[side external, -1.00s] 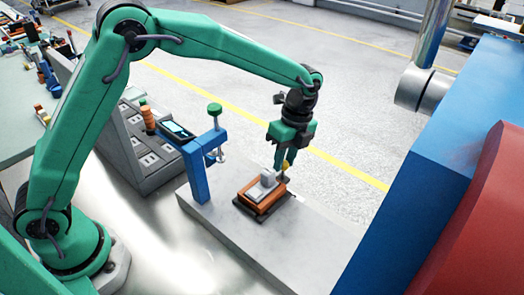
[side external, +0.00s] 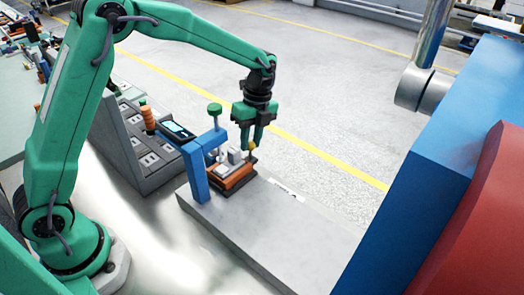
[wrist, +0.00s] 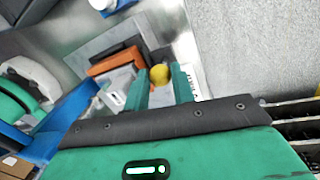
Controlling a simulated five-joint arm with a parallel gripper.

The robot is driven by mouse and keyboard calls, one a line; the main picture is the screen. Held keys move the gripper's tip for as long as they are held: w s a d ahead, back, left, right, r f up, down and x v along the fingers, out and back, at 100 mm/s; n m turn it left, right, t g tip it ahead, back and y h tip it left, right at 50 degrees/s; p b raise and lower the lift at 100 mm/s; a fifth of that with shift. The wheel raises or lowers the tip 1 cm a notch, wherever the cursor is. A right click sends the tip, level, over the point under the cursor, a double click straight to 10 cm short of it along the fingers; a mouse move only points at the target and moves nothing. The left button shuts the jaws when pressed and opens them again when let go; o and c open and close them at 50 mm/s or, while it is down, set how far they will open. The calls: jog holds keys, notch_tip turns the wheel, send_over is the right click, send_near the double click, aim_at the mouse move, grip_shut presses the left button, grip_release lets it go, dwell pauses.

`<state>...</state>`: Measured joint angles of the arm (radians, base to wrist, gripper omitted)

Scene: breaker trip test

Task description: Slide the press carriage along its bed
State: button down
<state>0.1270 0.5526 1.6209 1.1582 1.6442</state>
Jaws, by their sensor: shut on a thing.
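The press carriage (side external: 236,178) is an orange block on a dark base, with a pale grey part on top and a yellow knob (side external: 253,146) on its right side. It sits on the grey bed (side external: 270,225), beside and partly behind the blue press frame (side external: 195,170). My gripper (side external: 252,140) points down with its fingers shut around the yellow knob. In the wrist view, the knob (wrist: 159,74) shows between the two green fingers (wrist: 160,88). The orange carriage (wrist: 117,61) lies just left of them.
The press frame's arm, with a green knob (side external: 214,109) on top, overhangs the bed near the carriage. A grey socket console (side external: 140,145) stands to the left. The bed's right part is bare. A large blue and red machine (side external: 440,150) stands at the right.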

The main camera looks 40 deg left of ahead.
jog(key=c, duration=1.2)
grip_release()
jog(key=shift+a, duration=0.1)
jog(key=shift+r, duration=0.15)
jog(key=shift+w+r, duration=0.25)
jog(key=shift+r, duration=1)
jog(key=shift+w+r, duration=0.25)
jog(key=shift+r, duration=1)
jog(key=shift+w+r, duration=0.25)
jog(key=shift+r, duration=1)
jog(key=s+a+r+n+t, duration=0.4)
jog(key=s+r+n+t, duration=0.2)
jog(key=s+r+n, duration=0.55)
jog(key=s+f+n, duration=0.1)
jog(key=s+n, duration=0.2)
jog(key=s, duration=0.1)
jog(key=s+a+f+n+t, duration=0.1)
jog(key=s+n, duration=0.1)
jog(key=s, duration=0.3)
jog(key=s+f+n, duration=0.2)
jog(key=s+n, duration=0.1)
jog(key=s, duration=0.1)
jog(key=shift+s+a+f+n+t, duration=0.1)
jog(key=shift+s+a+n+t, duration=0.1)
jog(key=shift+a+n+t, duration=0.15)
